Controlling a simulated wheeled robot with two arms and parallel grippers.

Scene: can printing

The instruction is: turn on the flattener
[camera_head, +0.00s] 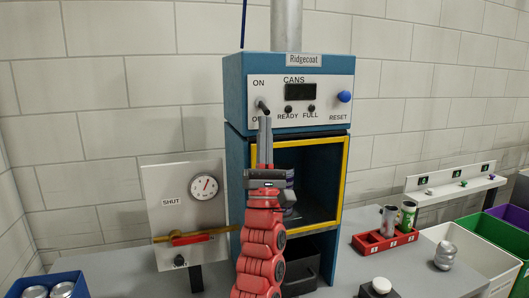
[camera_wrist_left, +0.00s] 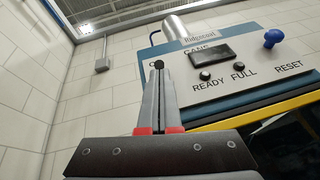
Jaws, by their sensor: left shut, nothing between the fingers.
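A blue machine (camera_head: 240,90) labelled Ridgecoat stands at the back wall; nothing readable names it a flattener. Its white panel has a small dark switch lever (camera_head: 262,105) between ON and a lower label partly hidden by my gripper. I cannot tell which way the lever is set. My left gripper (camera_head: 265,121) is shut and empty, pointing up, with its tips just below the lever; I cannot tell whether they touch. In the left wrist view, the shut fingers (camera_wrist_left: 158,68) cover the switch area, and a dark round end shows at their tips. My right gripper is out of view.
The panel has a blue RESET knob (camera_head: 344,97), a dark display (camera_head: 300,91) and dark READY and FULL lamps. A white gauge panel (camera_head: 158,190) with a red-handled valve (camera_head: 192,239) stands left. A red can rack (camera_head: 372,248) and loose can (camera_head: 445,256) are right.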

